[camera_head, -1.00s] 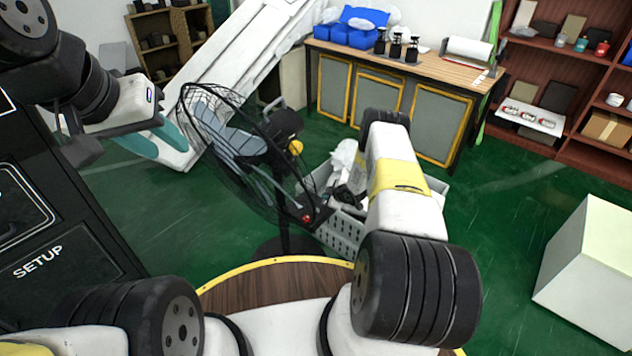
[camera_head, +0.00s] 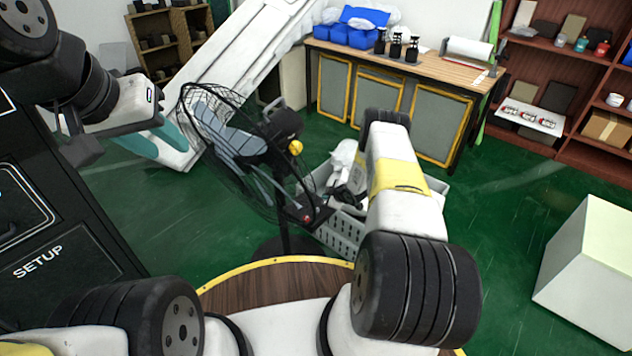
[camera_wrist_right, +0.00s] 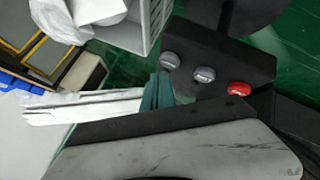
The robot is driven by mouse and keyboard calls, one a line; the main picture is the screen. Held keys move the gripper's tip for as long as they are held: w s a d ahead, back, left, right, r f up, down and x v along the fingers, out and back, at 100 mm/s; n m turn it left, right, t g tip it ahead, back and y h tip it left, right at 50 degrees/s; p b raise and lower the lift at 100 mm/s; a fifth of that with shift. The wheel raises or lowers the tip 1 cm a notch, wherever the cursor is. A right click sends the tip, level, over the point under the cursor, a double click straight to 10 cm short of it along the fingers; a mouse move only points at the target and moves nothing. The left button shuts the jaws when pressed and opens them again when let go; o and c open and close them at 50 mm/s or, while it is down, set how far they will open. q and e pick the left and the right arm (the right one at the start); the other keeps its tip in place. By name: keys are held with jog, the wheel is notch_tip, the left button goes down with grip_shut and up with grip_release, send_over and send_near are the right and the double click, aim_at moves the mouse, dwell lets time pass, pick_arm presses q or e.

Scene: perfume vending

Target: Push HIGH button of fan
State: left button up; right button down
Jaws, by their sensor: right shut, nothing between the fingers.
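The black fan (camera_head: 230,140) stands on a dark stem in the head view, with a wire cage and a control box. In the right wrist view the box has a grey button (camera_wrist_right: 171,60), another grey button (camera_wrist_right: 204,74) and a red button (camera_wrist_right: 239,89) in a row. Their labels are too small to read. My right gripper (camera_wrist_right: 161,82) is shut and empty, its teal tips just beside the first grey button; I cannot tell whether they touch. In the head view its tips are hidden. My left gripper (camera_head: 168,149) is open and empty, left of the fan.
A grey crate (camera_head: 340,232) with white contents stands just behind the fan's controls. A white conveyor (camera_head: 245,60) lies behind the fan. A workbench (camera_head: 420,75) is at the back, and a white box (camera_head: 590,260) stands at right. Green floor is clear between them.

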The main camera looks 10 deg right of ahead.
jog(key=shift+f, duration=0.2)
dwell(0.4)
jog(key=shift+f, duration=0.25)
jog(key=shift+f, duration=0.45)
dwell(0.6)
jog(key=shift+r, duration=0.9)
jog(key=shift+r, duration=2.5)
